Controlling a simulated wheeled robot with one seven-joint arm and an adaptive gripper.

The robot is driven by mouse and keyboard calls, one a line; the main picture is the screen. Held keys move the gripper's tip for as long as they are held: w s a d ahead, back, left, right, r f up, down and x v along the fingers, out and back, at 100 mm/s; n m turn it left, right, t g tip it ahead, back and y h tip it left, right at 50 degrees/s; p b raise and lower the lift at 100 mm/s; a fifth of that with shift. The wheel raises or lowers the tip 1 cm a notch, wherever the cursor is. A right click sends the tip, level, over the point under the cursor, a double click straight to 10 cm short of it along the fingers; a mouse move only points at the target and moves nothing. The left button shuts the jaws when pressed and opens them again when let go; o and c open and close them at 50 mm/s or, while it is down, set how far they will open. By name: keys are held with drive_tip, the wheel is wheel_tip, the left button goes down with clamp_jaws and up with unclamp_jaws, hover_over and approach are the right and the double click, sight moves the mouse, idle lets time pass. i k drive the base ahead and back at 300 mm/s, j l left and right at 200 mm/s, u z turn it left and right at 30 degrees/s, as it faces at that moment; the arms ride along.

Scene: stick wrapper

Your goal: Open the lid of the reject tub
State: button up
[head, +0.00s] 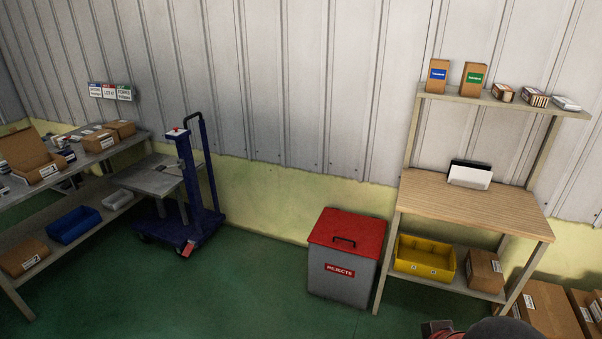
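The reject tub (336,283) is a grey bin with a red "REJECTS" label, standing on the floor near the wall, left of the wooden workbench. Its red lid (347,224) lies flat and shut on top. A dark bar handle (344,240) sits on the lid near its front edge. My gripper cannot be made out in the head view; only dark rounded parts, probably of my own arm, show at the bottom edge right of centre.
A wooden workbench (450,200) stands close at the tub's right, with a yellow bin (424,268) on its lower shelf. A blue trolley (190,225) and a loaded shelf table are at left. Green floor (235,295) is clear in front and left of the tub.

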sight(335, 228)
drive_tip(key=i+j+u, duration=0.1)
drive_tip(key=i+u, duration=0.15)
drive_tip(key=i, duration=1)
drive_tip(key=i+j+z, duration=0.2)
drive_tip(key=i+z, duration=0.25)
drive_tip(key=i+j+z, duration=0.3)
drive_tip(key=z, duration=0.15)
drive_tip(key=i+j+z, duration=0.6)
drive_tip(key=j, duration=0.15)
drive_tip(key=i+j+z, duration=0.1)
drive_tip(key=i+j, duration=0.05)
drive_tip(key=j, duration=0.1)
